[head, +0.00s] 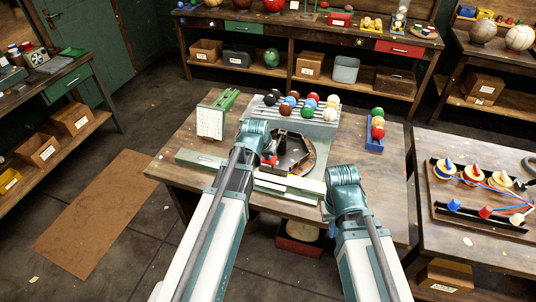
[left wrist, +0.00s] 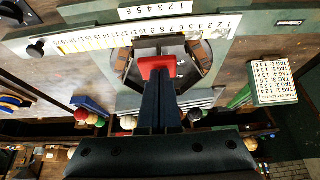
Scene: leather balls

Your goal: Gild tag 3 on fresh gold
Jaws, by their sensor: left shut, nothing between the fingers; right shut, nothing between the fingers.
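A grey-framed station with a dark hexagonal well (head: 292,152) sits mid-table; the well also shows in the left wrist view (left wrist: 190,48). A long numbered scale (left wrist: 110,38) and a white strip numbered 1 to 6 (left wrist: 155,9) lie along its near side. A printed card listing tags (left wrist: 272,80) is on a green stand, which also shows in the head view (head: 211,122). My left gripper (left wrist: 157,66) is shut and empty over the well, with red at its tips. My right gripper (head: 324,207) is at the table's front right, its fingers mostly hidden. I cannot pick out tag 3 or gold.
A grey rack (head: 318,127) of coloured balls stands behind the station. A blue tray (head: 374,135) with several balls is to its right. The table (head: 378,185) is fairly bare at right. A side table (head: 490,225) holds stacked rings.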

